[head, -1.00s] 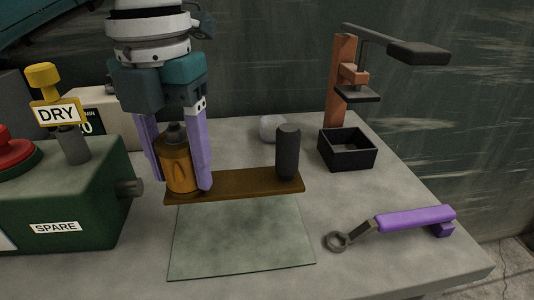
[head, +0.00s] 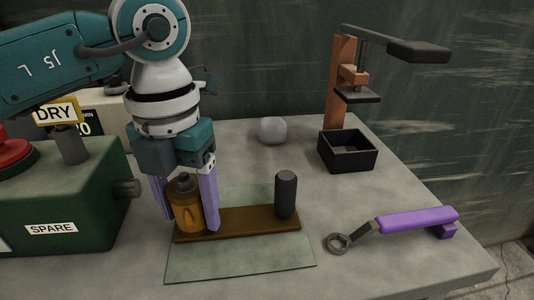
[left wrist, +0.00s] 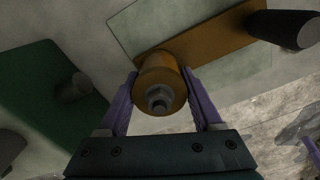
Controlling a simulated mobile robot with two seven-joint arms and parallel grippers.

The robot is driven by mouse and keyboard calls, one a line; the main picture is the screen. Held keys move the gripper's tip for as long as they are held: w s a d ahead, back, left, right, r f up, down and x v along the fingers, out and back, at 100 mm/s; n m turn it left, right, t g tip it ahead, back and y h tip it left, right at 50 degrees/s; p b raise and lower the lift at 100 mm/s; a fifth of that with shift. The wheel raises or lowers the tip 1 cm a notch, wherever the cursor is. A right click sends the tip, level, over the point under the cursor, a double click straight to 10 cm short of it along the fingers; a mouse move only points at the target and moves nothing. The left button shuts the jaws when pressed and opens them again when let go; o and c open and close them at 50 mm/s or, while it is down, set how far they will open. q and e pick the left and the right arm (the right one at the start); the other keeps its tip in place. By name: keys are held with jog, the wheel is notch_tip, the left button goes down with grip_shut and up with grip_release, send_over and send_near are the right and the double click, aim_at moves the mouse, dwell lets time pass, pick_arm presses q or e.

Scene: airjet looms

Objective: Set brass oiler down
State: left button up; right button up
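The brass oiler (head: 187,207) is an orange-brown cylinder with a grey nut-like top, at one end of a flat brown bar (head: 240,222). A dark upright post (head: 286,194) stands at the bar's other end. My left gripper (head: 187,212) points down with its purple fingers on either side of the cylinder, shut on it. In the left wrist view the oiler (left wrist: 160,83) sits between the fingertips. The bar is upright and level over a thin greenish pad (head: 240,260); I cannot tell whether it touches. My right gripper is out of view.
A green box (head: 80,200) marked SPARE, with a side knob, stands close left of my gripper. A purple-handled wrench (head: 415,219) lies right. A black open tray (head: 347,151), a copper-coloured stand (head: 341,80) and a grey ball (head: 273,130) are behind.

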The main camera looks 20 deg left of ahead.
pick_arm(q)
jog(key=shift+o, duration=1.4)
jog(key=shift+r, duration=0.1)
